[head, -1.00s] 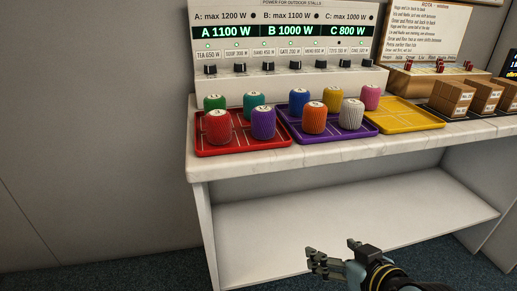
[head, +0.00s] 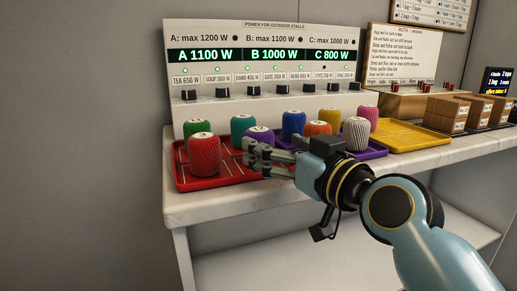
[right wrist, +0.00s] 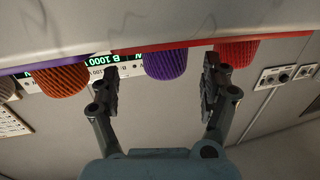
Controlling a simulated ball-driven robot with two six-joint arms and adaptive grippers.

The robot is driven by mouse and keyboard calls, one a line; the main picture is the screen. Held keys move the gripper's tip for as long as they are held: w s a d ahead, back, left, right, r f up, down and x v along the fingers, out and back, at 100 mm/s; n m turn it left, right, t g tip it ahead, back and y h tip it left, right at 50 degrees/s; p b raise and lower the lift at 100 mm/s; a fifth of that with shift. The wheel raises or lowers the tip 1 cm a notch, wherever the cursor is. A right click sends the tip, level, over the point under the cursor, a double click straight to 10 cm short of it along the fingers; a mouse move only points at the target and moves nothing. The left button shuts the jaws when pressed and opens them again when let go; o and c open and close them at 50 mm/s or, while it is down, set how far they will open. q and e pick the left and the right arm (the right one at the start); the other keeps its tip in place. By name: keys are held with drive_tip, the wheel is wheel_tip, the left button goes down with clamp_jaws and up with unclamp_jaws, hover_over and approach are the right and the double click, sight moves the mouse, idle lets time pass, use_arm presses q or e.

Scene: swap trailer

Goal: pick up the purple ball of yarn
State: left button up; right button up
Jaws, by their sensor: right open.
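The purple ball of yarn (head: 261,136) stands upright on the right part of the red tray (head: 190,182). Its lower part is hidden behind my right gripper (head: 251,156) in the head view. In the right wrist view, the purple ball (right wrist: 165,64) shows upside down, between and beyond the spread fingers of my right gripper (right wrist: 160,84). The gripper is open and empty, in front of the ball. I cannot tell whether a finger touches it. My left gripper is not in view.
A red ball (head: 204,156) stands left on the red tray, with green (head: 197,126) and teal (head: 243,125) balls behind. A purple tray (head: 373,154) to the right holds blue, orange, yellow, white and pink balls. A yellow tray (head: 412,135) is empty. A power panel (head: 270,40) stands behind.

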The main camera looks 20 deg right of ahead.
sight(261, 139)
drive_tip(key=x, duration=0.4)
drive_tip(key=shift+w+a+b, duration=0.2)
drive_tip(key=shift+a+b, duration=0.1)
drive_tip(key=shift+r, duration=0.1)
drive_tip(key=shift+c, duration=0.4)
drive_tip(key=c, duration=1.2)
